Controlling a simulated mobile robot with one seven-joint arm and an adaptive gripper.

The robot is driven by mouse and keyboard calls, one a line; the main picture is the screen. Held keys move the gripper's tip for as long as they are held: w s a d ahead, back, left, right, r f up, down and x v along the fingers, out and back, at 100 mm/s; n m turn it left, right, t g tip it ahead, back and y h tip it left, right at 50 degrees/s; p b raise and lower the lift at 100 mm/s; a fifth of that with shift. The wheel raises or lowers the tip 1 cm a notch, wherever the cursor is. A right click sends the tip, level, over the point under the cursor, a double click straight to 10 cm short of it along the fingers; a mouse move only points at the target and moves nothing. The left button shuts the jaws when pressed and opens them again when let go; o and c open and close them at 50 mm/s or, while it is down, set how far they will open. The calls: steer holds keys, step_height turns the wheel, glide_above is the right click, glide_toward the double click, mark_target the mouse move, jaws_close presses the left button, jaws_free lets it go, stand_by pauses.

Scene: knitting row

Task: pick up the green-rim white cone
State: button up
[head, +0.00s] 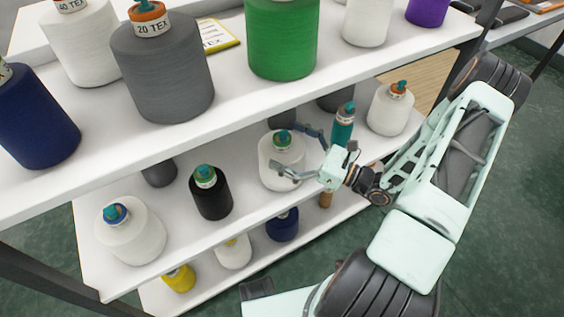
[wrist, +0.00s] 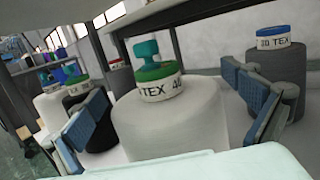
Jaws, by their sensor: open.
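The green-rim white cone (head: 280,165) stands upright on the middle shelf, with a green rim and a teal tip on top. In the wrist view the cone (wrist: 165,125) fills the centre, its label partly reading TEX 40. My gripper (head: 287,150) is open, with one finger on each side of the cone. In the wrist view the fingers (wrist: 170,108) flank the cone, with gaps showing between them and its body. Its lower part is hidden by my gripper's palm.
A black cone (head: 211,195) stands left of it and a teal cone (head: 342,127) to the right. A grey cone (wrist: 277,70) stands behind the right finger. The upper shelf (head: 225,125) with large cones overhangs from above. Another white cone (head: 390,112) stands farther right.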

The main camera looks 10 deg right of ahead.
steer(key=shift+w+a, duration=0.3)
steer(key=shift+a, duration=0.05)
steer(key=shift+r, duration=0.1)
steer(key=c, duration=1.8)
steer(key=shift+c, duration=0.4)
steer(key=shift+r, duration=0.2)
